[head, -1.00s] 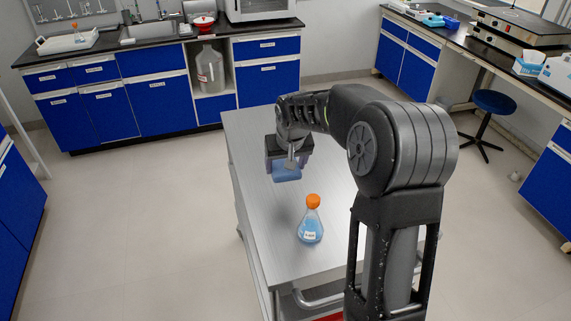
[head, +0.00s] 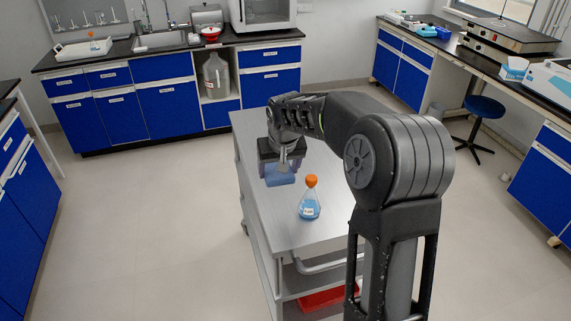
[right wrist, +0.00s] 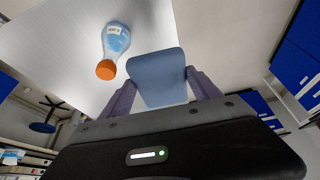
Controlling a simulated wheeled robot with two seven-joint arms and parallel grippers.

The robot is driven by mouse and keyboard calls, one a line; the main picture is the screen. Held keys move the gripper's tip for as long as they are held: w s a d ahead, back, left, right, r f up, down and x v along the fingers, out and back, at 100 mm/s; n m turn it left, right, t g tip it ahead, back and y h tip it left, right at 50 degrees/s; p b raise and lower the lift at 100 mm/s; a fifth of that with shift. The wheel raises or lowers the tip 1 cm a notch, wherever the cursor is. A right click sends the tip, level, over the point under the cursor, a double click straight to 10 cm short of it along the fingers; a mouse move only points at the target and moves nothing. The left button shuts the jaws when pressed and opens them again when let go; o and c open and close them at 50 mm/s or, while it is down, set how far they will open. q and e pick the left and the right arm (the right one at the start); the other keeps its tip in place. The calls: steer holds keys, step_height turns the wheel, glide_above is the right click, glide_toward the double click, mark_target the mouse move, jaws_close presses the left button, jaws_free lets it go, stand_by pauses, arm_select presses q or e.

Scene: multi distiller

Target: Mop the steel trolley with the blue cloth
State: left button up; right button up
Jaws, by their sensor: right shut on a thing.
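The steel trolley (head: 283,232) stands in the middle of the head view, its bare metal top below my right arm. My right gripper (head: 283,165) is shut on the blue cloth (head: 280,180), over the trolley top near its left edge. The cloth also shows between the fingers in the right wrist view (right wrist: 157,78). I cannot tell whether it touches the top. A flask of blue liquid with an orange cap (head: 309,205) stands upright on the trolley, right of and nearer than the cloth; it also shows in the right wrist view (right wrist: 117,40). My left gripper is not in view.
A red item (head: 325,298) lies on the trolley's lower shelf. Blue-fronted benches (head: 168,108) line the back, left and right. A blue stool (head: 484,107) stands at the right. The floor left of the trolley is clear.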

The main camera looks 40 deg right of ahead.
steer(key=s+a+f+n+y+b, duration=0.1)
steer(key=s+a+f, duration=0.3)
steer(key=a+f, duration=0.6)
steer(key=s+a+f+n+b, duration=0.2)
steer(key=s+a+f+n, duration=0.1)
steer(key=a+f, duration=0.8)
step_height(320, 180, down, 2)
steer(key=shift+s+a+n+y, duration=0.15)
steer(key=shift+s+n+y, duration=0.15)
steer(key=shift+s+y, duration=0.1)
